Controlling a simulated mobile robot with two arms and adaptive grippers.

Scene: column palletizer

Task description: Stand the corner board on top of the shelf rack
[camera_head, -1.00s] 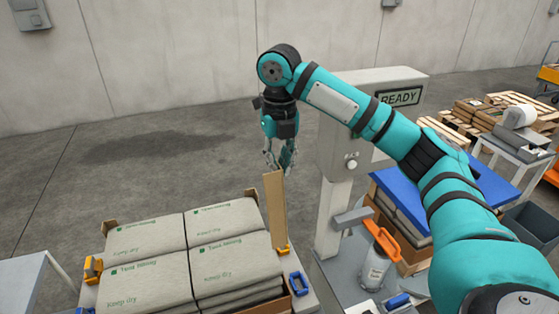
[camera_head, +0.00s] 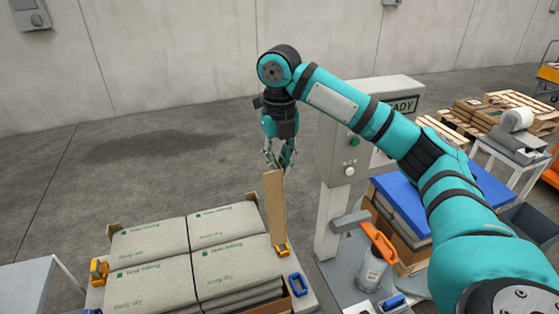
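The corner board (camera_head: 275,208) is a tall, narrow brown strip. It stands nearly upright at the right back corner of the stack of bags, its foot by an orange clip (camera_head: 281,249). My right gripper (camera_head: 279,163) points down at the board's top end. Its fingers are spread apart, with the tips close to the board's top edge. I cannot tell whether they touch it. My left gripper is out of view. I cannot make out a shelf rack in this view.
Printed bags (camera_head: 190,250) fill the pallet stack in front. A grey post with a sign box (camera_head: 345,140) stands just right of the gripper. Open floor (camera_head: 150,165) lies behind the stack.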

